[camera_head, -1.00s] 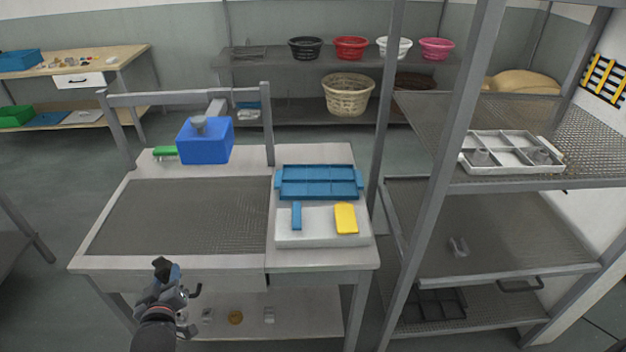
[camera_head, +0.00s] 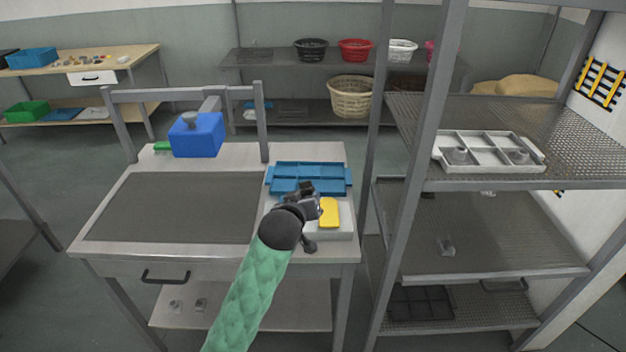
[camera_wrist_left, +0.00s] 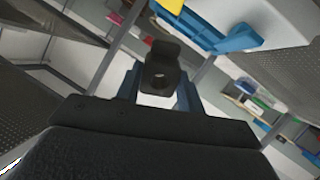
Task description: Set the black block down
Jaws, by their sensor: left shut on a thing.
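The black block (camera_wrist_left: 165,55) is held in my left gripper (camera_wrist_left: 162,95), and a round hole shows in its near face. In the head view, my left gripper (camera_head: 310,199) is above the right side of the workbench, over the white tray (camera_head: 342,236) and near the front edge of the blue divided tray (camera_head: 310,165). The black block (camera_head: 306,187) shows there as a small dark shape at the fingertips, clear of the wrist view's surfaces. Whether it touches either tray is hard to tell. My right gripper is not in view.
A yellow piece (camera_head: 329,212) lies on the white tray. A blue box (camera_head: 196,136) stands at the bench's back left, and the dark mesh panel (camera_head: 172,207) is bare. A metal rack (camera_head: 425,150) rises close on the right, with a grey divided tray (camera_head: 488,163) on it.

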